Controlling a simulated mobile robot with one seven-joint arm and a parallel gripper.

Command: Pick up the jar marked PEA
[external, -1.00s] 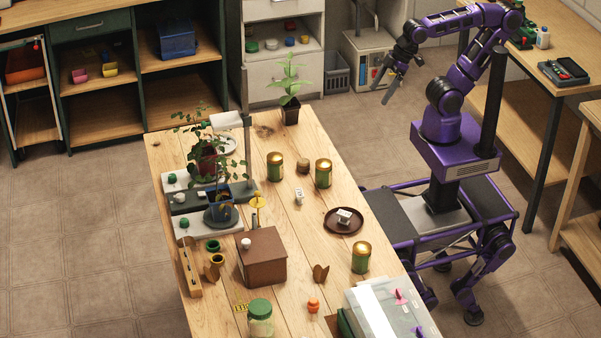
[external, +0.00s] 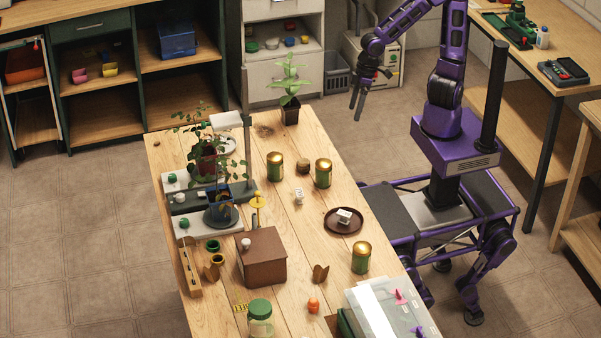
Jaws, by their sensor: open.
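A clear jar with a green lid (external: 260,317) stands at the front edge of the view. The markings on the jars are too small to read, so I cannot tell which is PEA. My gripper (external: 358,106) is open and empty, pointing down in the air beyond the table's right side, apart from all the jars.
The table (external: 300,233) also holds a brown box (external: 262,258), a dark round tray (external: 343,222) with a small white item, potted plants (external: 290,108) at the back and left, and a clear bin (external: 385,305) at the front right. A small brown pot (external: 303,166) sits between two jars.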

